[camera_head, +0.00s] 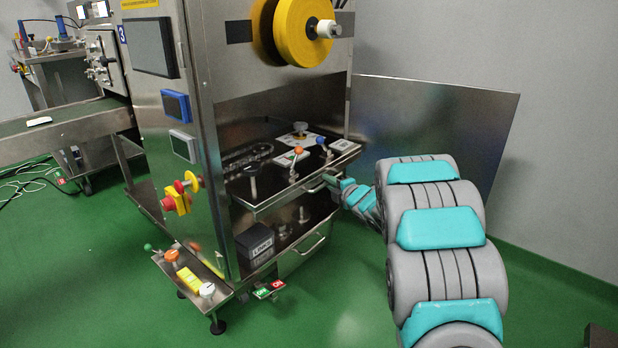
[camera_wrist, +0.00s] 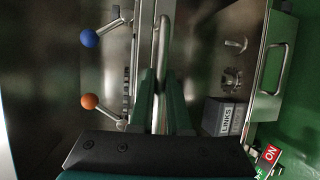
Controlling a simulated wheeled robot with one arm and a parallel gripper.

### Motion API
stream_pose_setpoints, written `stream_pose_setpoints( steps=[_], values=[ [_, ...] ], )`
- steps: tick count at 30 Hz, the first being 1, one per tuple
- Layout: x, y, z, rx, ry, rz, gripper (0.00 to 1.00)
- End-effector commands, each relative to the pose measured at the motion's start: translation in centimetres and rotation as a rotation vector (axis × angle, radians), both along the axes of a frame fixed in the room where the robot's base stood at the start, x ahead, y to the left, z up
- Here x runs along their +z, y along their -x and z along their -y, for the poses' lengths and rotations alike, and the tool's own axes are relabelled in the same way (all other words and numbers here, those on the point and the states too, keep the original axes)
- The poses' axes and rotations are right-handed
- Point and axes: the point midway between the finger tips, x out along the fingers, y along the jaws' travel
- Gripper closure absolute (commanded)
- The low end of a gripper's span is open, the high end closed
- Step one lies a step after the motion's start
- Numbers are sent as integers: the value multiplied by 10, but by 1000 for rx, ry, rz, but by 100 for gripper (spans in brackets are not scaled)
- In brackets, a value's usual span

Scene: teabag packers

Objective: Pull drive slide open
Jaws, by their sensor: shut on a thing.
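The drive slide (camera_head: 258,196) is a steel tray in the upper opening of the machine, carrying a lever with an orange knob (camera_head: 298,150) and one with a blue knob (camera_head: 321,140). The same orange knob (camera_wrist: 90,101) and blue knob (camera_wrist: 89,38) show in the wrist view. My gripper (camera_head: 329,180) is at the slide's front edge. In the wrist view its dark green fingers (camera_wrist: 163,82) are shut on the slide's bar handle (camera_wrist: 162,35). The part of the handle between the fingers is partly hidden.
Below are a lower drawer front with a handle (camera_head: 313,246) and a dark box marked LINKS (camera_head: 255,245). A low side shelf (camera_head: 222,296) with knobs juts out at the front. A steel panel (camera_head: 440,125) stands behind my arm. Green floor is clear in front.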

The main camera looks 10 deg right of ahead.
Motion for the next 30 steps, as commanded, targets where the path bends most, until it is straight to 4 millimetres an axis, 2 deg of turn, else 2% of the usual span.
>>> stream_pose_setpoints(
  steps=[1,6,15,22,30],
  values=[
    [-2,13,12,-7,3,-4,100],
    [-3,51,41,-9,3,-7,100],
    [-3,107,81,-9,1,-7,100],
    [-3,133,99,-8,2,-7,100],
    [-2,143,105,-6,-1,-3,100]
  ],
)
